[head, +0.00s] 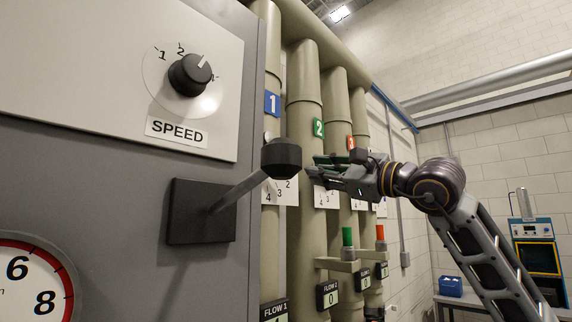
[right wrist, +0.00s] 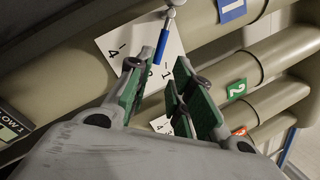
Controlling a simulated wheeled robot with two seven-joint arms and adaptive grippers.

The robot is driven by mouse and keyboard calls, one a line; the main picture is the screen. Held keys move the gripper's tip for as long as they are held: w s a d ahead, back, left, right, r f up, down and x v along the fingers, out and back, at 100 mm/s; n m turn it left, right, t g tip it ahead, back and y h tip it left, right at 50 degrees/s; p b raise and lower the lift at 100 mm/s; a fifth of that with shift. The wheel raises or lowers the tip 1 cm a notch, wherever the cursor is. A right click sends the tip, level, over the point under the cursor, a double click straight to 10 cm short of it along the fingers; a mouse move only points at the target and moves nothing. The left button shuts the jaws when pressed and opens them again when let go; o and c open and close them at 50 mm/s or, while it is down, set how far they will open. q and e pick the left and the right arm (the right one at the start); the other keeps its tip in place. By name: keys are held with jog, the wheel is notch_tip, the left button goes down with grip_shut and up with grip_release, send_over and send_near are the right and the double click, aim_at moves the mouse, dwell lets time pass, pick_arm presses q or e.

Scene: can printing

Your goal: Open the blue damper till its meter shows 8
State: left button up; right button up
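The blue damper handle (right wrist: 163,58) shows in the right wrist view. It is a blue grip on a silver stem in front of a white numbered plate (right wrist: 115,45) on pipe 1. In the head view the handle is not visible; the plate (head: 289,193) shows partly behind the black lever knob. My right gripper (head: 322,166) is beside pipe 2. In the right wrist view the gripper (right wrist: 158,80) is open, its green pads on either side of the handle's lower part, with gaps. The FLOW 1 meter (head: 274,311) is cut off and its reading hidden. My left gripper is out of view.
The black lever (head: 281,158) sticks out from the grey cabinet left of the pipes. The SPEED knob (head: 189,75) is above it. The green damper handle (head: 347,237) and orange handle (head: 380,232) stand lower on the neighbouring pipes. The FLOW 2 meter (head: 328,295) reads 0.

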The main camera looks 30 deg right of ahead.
jog(key=shift+p+x, duration=2.2)
jog(key=shift+x, duration=3.55)
jog(key=shift+c, duration=0.5)
grip_shut()
